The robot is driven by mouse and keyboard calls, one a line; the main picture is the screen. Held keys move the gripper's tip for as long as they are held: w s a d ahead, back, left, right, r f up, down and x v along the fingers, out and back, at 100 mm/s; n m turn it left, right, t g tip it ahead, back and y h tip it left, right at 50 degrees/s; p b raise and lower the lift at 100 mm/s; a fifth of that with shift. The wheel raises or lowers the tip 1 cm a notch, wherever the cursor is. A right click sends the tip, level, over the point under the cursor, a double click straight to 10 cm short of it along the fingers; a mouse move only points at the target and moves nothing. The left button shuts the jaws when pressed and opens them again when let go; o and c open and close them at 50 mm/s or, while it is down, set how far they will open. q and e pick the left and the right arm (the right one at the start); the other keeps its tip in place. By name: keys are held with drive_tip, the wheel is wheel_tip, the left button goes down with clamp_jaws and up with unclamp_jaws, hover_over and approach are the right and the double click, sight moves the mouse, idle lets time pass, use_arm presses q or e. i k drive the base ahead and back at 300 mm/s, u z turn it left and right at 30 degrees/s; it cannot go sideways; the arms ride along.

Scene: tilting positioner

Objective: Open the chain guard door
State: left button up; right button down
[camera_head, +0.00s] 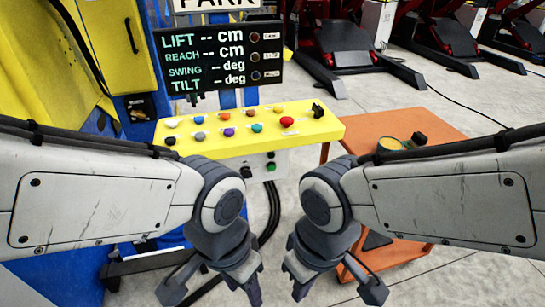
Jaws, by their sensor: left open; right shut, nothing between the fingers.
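A yellow panel (108,45) with a black bar handle (131,36) stands on the blue frame at the upper left. It looks like the chain guard door and appears closed, flat against the frame; its top is cut off by the picture edge. My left gripper (208,284) is open and empty, low in the picture, well below and to the right of the handle. My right gripper (337,280) is shut and empty, low and right of centre. Neither gripper touches the panel.
A yellow console (310,131) with several coloured buttons stands ahead, below a black display (218,57) reading LIFT, REACH, SWING and TILT. An orange table (350,132) with a round green-and-yellow item stands right. Black cables (273,210) hang below the console. Open floor lies behind.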

sight(112, 26)
drive_tip(key=u, duration=0.3)
drive_tip(key=k, duration=0.4)
drive_tip(key=u, duration=1.35)
drive_tip(key=i, duration=0.9)
drive_tip(key=z, duration=0.3)
